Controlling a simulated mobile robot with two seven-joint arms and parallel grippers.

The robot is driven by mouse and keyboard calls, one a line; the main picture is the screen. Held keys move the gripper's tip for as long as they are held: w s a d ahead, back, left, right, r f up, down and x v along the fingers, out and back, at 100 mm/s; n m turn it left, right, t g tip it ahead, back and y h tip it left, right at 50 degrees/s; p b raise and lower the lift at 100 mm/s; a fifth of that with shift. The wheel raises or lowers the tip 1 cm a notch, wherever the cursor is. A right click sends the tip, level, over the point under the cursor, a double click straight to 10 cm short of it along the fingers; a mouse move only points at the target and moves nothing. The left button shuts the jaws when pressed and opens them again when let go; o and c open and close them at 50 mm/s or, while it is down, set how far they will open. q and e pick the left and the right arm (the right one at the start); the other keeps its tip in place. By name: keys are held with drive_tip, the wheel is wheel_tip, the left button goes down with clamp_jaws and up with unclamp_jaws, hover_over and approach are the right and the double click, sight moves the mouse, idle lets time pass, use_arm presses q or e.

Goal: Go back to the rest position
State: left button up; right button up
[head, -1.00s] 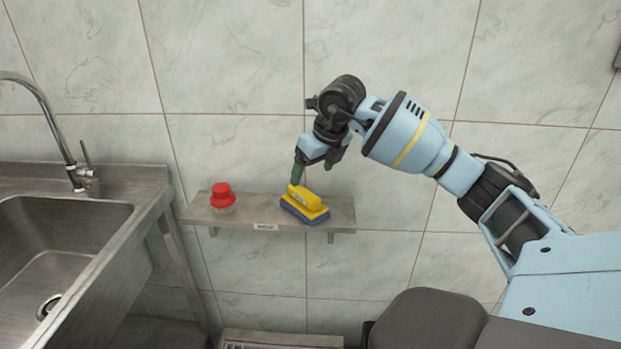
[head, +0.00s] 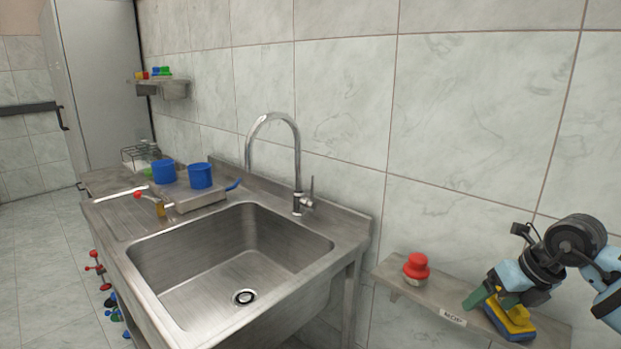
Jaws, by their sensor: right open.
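My right gripper (head: 490,298) is at the lower right of the head view, over the right part of a small wall shelf (head: 390,269). It is open, with its green fingertips close to a yellow and blue brush (head: 512,320) that sits on the shelf. The gripper partly hides the brush, and I cannot tell whether they touch. A red-topped item (head: 416,266) stands on the shelf to the left of the gripper. My left gripper is not in view.
A steel sink (head: 240,260) with a tall faucet (head: 297,165) fills the middle. Two blue cups (head: 200,176) stand on its far left counter. A small shelf (head: 165,88) with coloured items hangs at the back. Open floor (head: 50,270) lies on the left.

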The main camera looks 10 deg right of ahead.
drive_tip(key=s+a+f+m+t+y+p, duration=0.1)
drive_tip(key=s+a+f+m+y, duration=0.2)
drive_tip(key=a, duration=0.5)
drive_tip(key=s+a+f+m+t+y+p, duration=0.1)
drive_tip(key=s+a+m+t+y, duration=0.15)
drive_tip(key=a+y, duration=0.5)
drive_tip(key=s+a+f+m+y+p, duration=0.2)
drive_tip(key=s+a+y, duration=0.15)
drive_tip(key=a, duration=0.55)
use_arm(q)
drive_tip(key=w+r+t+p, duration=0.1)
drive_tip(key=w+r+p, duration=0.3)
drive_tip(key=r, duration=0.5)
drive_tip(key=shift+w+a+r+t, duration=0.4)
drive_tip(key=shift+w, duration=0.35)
use_arm(e)
drive_tip(key=s+d+f+m+h, duration=0.1)
drive_tip(key=s+f+m+h, duration=0.6)
drive_tip(key=s+m, duration=0.6)
drive_tip(key=s+d+f+m+t+h, duration=0.1)
drive_tip(key=s+d+f+m+h, duration=0.1)
drive_tip(key=s+f+m+h, duration=0.5)
drive_tip(key=s+f+m, duration=0.5)
drive_tip(key=s+m, duration=0.1)
drive_tip(key=s, duration=0.1)
drive_tip(key=shift+s+d+f+h, duration=0.2)
drive_tip(key=shift+s+f+h, duration=0.05)
drive_tip(key=shift+s+h, duration=0.05)
drive_tip(key=shift+m, duration=0.35)
